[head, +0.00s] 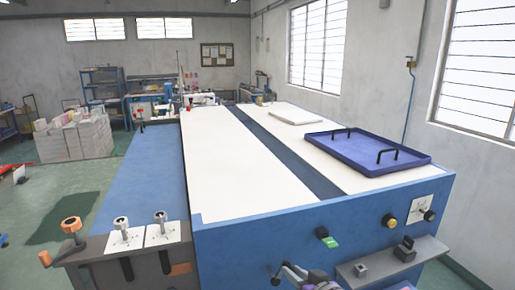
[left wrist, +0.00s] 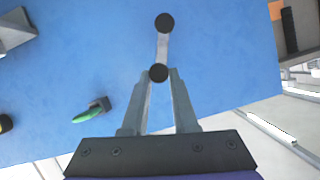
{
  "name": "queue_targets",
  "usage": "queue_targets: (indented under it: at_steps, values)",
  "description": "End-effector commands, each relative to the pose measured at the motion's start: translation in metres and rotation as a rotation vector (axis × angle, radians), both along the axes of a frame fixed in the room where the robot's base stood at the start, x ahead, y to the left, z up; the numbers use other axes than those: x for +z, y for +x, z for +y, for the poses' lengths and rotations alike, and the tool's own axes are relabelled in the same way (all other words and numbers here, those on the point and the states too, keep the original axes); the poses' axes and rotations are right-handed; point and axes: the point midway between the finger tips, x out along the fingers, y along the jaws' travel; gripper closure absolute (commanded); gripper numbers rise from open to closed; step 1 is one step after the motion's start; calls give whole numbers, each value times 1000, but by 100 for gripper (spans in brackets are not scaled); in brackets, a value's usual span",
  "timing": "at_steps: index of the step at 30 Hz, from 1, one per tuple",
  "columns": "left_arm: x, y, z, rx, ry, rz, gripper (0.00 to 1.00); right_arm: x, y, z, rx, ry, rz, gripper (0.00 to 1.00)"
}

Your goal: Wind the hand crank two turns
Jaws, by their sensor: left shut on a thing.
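The hand crank (left wrist: 162,47) shows in the left wrist view as a short silver arm with a round dark end at each side, against a blue panel. My left gripper (left wrist: 158,76) is shut on the crank's near dark knob (left wrist: 158,72), with one finger on each side of it. The other dark end (left wrist: 165,22) is free of the fingers. In the head view my left gripper (head: 285,271) is at the bottom edge, in front of the blue front panel, and most of the crank is hidden or out of frame. My right gripper is not in view.
A grey shelf (head: 425,249) juts out at right. A blue tray (head: 368,158) lies on the white top.

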Motion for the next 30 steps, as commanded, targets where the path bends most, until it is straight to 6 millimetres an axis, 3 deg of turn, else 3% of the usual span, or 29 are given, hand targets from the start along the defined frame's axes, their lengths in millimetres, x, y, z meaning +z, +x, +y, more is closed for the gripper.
queue_targets:
  at_steps: [6, 17, 30]
  values:
    - [3, -4, 14, 6, 2, 0, 99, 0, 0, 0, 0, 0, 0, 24]
    - [4, -4, 15, 4, 1, 1, 100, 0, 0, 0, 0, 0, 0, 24]
    - [4, -10, 31, 4, 1, 1, 100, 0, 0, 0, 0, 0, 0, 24]
